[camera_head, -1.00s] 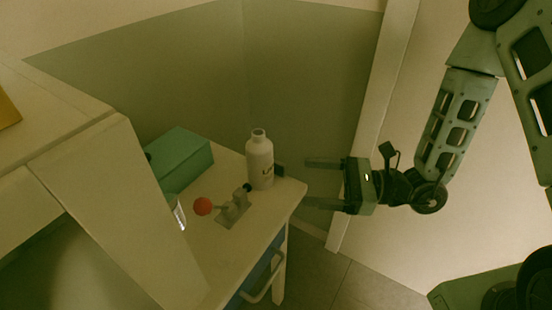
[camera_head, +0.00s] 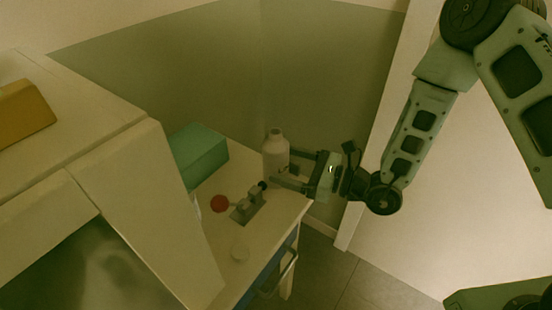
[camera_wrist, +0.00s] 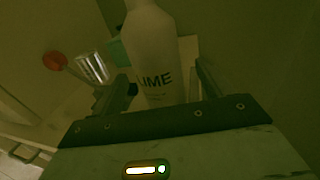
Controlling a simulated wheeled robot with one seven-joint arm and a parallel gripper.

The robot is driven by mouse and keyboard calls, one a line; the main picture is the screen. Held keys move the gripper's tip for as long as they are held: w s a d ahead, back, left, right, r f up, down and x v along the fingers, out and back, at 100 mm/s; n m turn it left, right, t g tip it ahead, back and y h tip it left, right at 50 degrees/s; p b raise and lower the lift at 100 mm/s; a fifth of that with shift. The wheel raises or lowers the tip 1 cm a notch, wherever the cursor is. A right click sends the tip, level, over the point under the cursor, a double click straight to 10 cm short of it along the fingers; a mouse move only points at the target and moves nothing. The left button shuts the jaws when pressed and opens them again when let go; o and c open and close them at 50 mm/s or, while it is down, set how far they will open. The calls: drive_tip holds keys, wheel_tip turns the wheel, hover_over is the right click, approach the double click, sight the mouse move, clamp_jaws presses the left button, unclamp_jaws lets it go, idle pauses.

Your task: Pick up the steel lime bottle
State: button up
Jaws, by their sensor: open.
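The lime bottle (camera_head: 276,157) is pale, with a narrow neck, and stands upright near the back corner of the small table. My gripper (camera_head: 284,167) is open and reaches in from the right at the bottle. In the wrist view one finger lies on each side of the bottle's lower body. I cannot tell whether either finger touches it.
A device with a red ball (camera_head: 220,203) stands in front of the bottle. A green box (camera_head: 198,155) is behind to the left. A slanted cabinet panel (camera_head: 150,215) borders the left. A clear cylinder (camera_wrist: 92,67) shows in the wrist view.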

sight(269, 158)
drive_tip(key=x, duration=0.3)
drive_tip(key=p+x, duration=0.1)
drive_tip(key=shift+a+r, duration=0.3)
drive_tip(key=shift+r, duration=0.05)
drive_tip(key=shift+w+a, duration=0.15)
drive_tip(key=shift+a, duration=0.15)
drive_tip(key=c, duration=1.3)
